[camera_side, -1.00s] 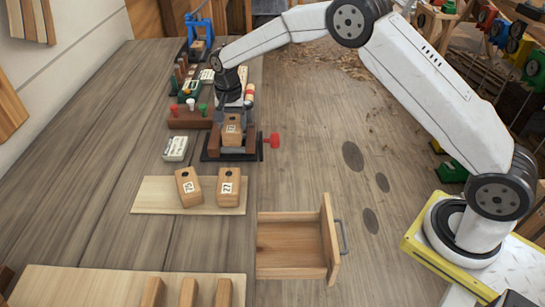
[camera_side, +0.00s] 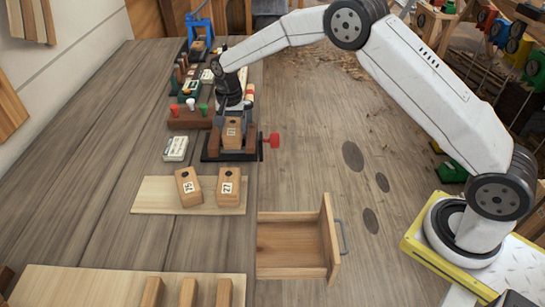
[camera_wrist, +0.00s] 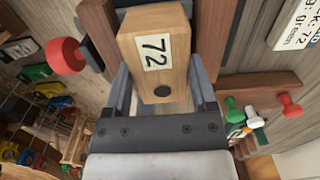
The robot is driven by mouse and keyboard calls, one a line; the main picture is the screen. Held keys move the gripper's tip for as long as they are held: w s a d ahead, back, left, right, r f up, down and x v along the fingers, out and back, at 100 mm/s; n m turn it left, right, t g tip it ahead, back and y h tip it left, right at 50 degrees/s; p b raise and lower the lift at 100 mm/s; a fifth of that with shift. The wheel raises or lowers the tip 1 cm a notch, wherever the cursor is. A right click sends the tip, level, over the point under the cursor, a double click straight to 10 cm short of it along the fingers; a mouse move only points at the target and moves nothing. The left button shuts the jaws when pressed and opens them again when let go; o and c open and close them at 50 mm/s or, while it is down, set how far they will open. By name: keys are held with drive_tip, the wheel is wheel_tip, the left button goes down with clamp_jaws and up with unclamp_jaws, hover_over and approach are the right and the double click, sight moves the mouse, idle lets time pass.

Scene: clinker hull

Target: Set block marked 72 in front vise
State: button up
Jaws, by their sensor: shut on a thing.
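The wooden block marked 72 (camera_side: 233,134) is between the brown wooden jaws of the front vise (camera_side: 212,143). The block also shows in the wrist view (camera_wrist: 158,58), its label facing the camera. My gripper (camera_wrist: 162,88) is shut on it, one grey finger on each side. A brown vise jaw (camera_wrist: 212,40) stands beside the block in the wrist view, with the red vise handle (camera_wrist: 66,56) at left. The handle also shows in the side view (camera_side: 274,140). Whether the block touches the vise floor is hidden.
Two numbered blocks (camera_side: 188,188) (camera_side: 229,188) stand on a pale board (camera_side: 150,196) nearer the camera. A white card (camera_side: 175,148) lies left of the vise. A rack with coloured pegs (camera_side: 190,118) stands behind. An open drawer (camera_side: 290,245) juts out at front.

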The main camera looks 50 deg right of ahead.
drive_tip(key=shift+f, duration=0.2)
drive_tip(key=o, duration=1.3)
drive_tip(key=shift+r, duration=4)
